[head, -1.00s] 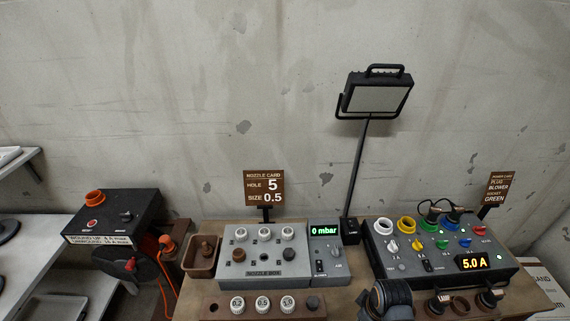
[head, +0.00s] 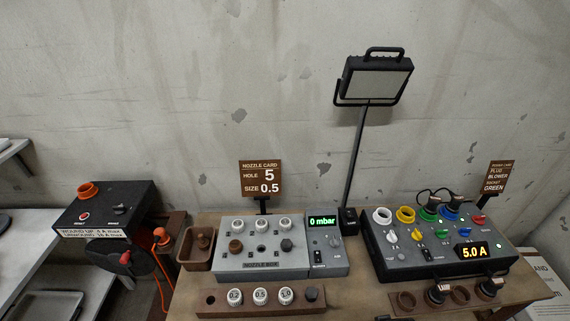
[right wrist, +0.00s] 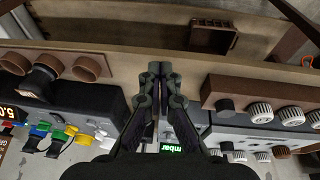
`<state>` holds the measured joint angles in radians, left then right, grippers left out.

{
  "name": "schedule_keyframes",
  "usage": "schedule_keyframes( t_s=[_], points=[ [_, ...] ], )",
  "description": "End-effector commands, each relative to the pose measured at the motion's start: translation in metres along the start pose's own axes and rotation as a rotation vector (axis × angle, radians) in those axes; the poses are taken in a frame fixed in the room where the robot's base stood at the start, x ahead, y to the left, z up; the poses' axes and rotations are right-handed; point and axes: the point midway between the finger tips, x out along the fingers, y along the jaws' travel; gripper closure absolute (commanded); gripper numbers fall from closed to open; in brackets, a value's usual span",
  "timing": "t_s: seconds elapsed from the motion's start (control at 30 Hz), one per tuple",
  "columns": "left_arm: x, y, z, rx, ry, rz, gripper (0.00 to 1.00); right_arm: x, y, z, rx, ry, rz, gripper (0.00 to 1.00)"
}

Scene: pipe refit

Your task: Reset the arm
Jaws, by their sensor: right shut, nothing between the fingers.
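My right gripper (right wrist: 153,72) is shut and empty in the right wrist view, its fingertips together over the front edge of the workbench. It touches no plug or nozzle that I can see. My left gripper is not in view. The nozzle box (head: 262,264) holds three white nozzles in its back row, with a brown plug, an open hole and a dark hex piece in front. The gauge (head: 322,221) beside it reads 0 mbar. The socket box (head: 440,262) has two corded black plugs around its green and blue sockets, and its display reads 5.0 A.
A wooden rack (head: 215,301) with white nozzles and a dark piece stands in front of the nozzle box. Plug holders (head: 405,300) line the bench front at right. A lamp (head: 375,79) stands behind. A cable reel (head: 112,208) stands left. A brown bin (head: 197,249) sits beside the nozzle box.

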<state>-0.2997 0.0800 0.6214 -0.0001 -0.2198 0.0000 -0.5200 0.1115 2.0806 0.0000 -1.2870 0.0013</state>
Motion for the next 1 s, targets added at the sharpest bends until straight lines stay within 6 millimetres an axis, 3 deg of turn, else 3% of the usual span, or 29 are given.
schedule_keyframes(
  t_s=[0.03, 0.17, 0.27, 0.4, 0.5, 0.6, 0.7, 0.8, 1.0],
  points=[
    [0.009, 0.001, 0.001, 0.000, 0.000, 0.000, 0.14, 0.027, -0.001, 0.010, 0.002, -0.014, -0.001, 1.00],
    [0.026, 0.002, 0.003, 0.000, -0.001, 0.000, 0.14, 0.097, -0.003, 0.040, 0.007, -0.039, -0.001, 1.00],
    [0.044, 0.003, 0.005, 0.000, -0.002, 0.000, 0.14, 0.167, -0.005, 0.082, 0.012, -0.068, -0.003, 1.00],
    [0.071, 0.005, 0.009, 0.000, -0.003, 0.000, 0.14, 0.260, -0.011, 0.166, 0.021, -0.111, -0.006, 1.00],
    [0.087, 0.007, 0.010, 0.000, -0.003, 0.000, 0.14, 0.304, -0.017, 0.229, 0.027, -0.138, -0.009, 1.00],
    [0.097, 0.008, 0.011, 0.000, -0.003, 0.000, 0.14, 0.327, -0.021, 0.279, 0.031, -0.157, -0.012, 1.00],
    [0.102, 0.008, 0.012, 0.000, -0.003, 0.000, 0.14, 0.336, -0.024, 0.310, 0.033, -0.168, -0.014, 1.00],
    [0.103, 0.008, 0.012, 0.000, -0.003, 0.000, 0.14, 0.338, -0.025, 0.324, 0.034, -0.173, -0.014, 1.00],
    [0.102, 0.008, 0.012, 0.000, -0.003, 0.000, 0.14, 0.336, -0.025, 0.326, 0.034, -0.173, -0.014, 1.00]
  ],
)
